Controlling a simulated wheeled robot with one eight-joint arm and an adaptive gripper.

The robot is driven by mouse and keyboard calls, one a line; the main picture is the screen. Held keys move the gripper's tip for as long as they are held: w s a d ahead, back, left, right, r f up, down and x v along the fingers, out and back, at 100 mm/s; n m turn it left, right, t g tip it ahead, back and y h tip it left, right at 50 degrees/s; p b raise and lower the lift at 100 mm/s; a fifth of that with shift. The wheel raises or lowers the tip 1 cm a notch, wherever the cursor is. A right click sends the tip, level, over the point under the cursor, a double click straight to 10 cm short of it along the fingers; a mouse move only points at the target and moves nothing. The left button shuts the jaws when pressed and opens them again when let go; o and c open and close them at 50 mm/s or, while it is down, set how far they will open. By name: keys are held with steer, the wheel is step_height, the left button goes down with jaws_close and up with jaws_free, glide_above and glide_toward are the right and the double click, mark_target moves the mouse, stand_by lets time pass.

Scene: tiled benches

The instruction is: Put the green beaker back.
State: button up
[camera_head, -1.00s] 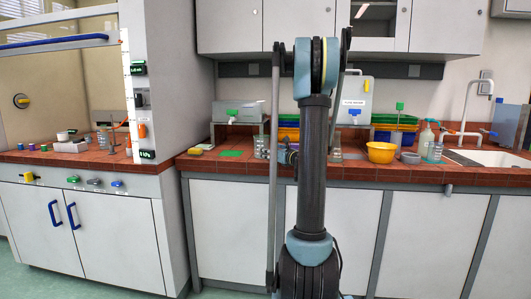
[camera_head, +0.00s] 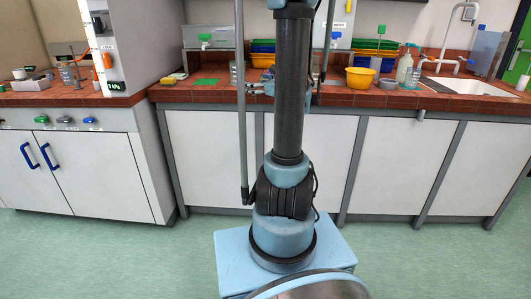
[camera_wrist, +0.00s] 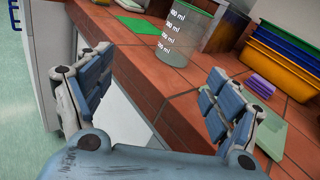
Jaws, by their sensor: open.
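A clear beaker (camera_wrist: 178,45) with white volume marks and a green tint at its top stands upright on the red tiled bench in the wrist view. My gripper (camera_wrist: 160,68) is open and empty. Its two blue-grey fingers are spread at the left and right, with the beaker ahead of them, apart from them and untouched. A green mat (camera_wrist: 138,23) lies flat on the bench just left of the beaker. In the head view the green mat (camera_head: 207,82) lies left of my arm. My arm partly blocks the glassware and gripper there.
Stacked yellow, blue and green trays (camera_wrist: 285,55) stand at the right in the wrist view, with purple pads (camera_wrist: 262,86) and a pale green sheet (camera_wrist: 273,132) nearby. The bench's front edge runs below my gripper.

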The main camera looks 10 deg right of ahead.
steer(key=s+a+f+n+g+h, duration=0.1)
steer(key=s+a+f+n+g, duration=0.3)
steer(key=s+a+n, duration=0.35)
steer(key=s+a+f+n+g+h, duration=0.1)
steer(key=s+a+f+n+g, duration=0.35)
steer(key=s+n, duration=0.5)
steer(key=s+d+f+n+g+h, duration=0.2)
steer(key=s+f+n, duration=0.3)
steer(key=s, duration=0.6)
steer(key=s+d+f+n+g+h, duration=0.2)
steer(key=s+d+f+n+h, duration=0.2)
steer(key=s, duration=0.7)
steer(key=d+f+n, duration=0.1)
steer(key=n, duration=0.1)
steer(key=shift+n, duration=0.4)
